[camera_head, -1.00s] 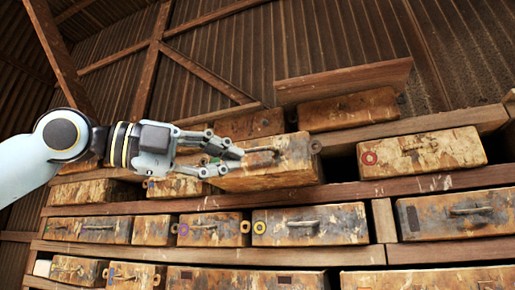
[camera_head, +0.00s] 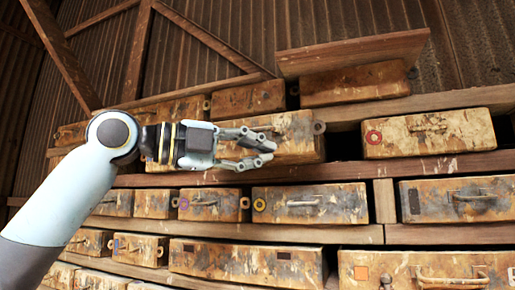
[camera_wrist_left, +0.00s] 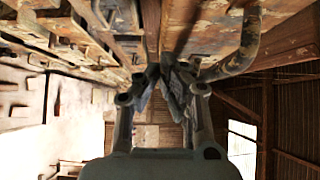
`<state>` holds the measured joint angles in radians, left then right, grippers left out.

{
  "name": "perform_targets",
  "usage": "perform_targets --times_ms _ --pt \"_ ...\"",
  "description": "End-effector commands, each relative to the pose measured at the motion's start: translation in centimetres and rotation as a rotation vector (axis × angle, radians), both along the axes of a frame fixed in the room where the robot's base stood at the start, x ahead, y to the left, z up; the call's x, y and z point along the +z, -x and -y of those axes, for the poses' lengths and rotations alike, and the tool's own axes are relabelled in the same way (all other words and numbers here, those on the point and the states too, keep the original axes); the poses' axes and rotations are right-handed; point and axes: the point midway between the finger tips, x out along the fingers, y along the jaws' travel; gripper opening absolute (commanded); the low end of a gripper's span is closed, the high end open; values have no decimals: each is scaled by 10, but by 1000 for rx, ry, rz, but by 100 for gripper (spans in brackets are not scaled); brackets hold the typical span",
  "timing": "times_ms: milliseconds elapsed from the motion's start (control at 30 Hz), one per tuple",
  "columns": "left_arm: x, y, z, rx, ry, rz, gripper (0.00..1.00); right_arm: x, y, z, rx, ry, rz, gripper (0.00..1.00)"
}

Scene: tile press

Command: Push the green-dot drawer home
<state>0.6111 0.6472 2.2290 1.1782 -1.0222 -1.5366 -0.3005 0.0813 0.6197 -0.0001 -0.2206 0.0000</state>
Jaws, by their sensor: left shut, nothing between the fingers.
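A worn, paint-stained drawer (camera_head: 302,130) with a bar handle sits in the upper row in the head view. A small grey ring is at its right edge. The gripper hides that part of the face, and I see no green dot now. In the left wrist view the shut fingers (camera_wrist_left: 168,72) are close below a weathered drawer face with a bent handle (camera_wrist_left: 240,45). I cannot tell whether they touch it. My right gripper is not in view.
A red-ring drawer (camera_head: 428,134) is to the right, past a dark gap. Below the shelf beam (camera_head: 340,171) are a yellow-ring drawer (camera_head: 309,205), a purple-ring drawer (camera_head: 209,206) and several others. A loose board (camera_head: 352,52) leans above.

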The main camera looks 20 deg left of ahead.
Motion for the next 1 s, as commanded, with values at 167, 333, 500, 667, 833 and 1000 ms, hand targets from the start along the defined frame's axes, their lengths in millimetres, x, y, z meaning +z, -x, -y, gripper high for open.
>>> perform_targets --times_ms 167,333,500,667,833,1000 --pt "0 -1 0 0 1 -1 0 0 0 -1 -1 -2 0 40" --pt "3 -28 -2 2 9 -2 0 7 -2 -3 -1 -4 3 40" --pt "1 -71 -5 4 6 0 0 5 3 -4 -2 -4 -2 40" --pt "-1 -97 -7 3 1 -1 0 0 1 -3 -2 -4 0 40" --pt "-1 -103 -7 4 -1 -2 0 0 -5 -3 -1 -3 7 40" --pt "-1 -102 -7 4 -1 -2 0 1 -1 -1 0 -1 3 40"
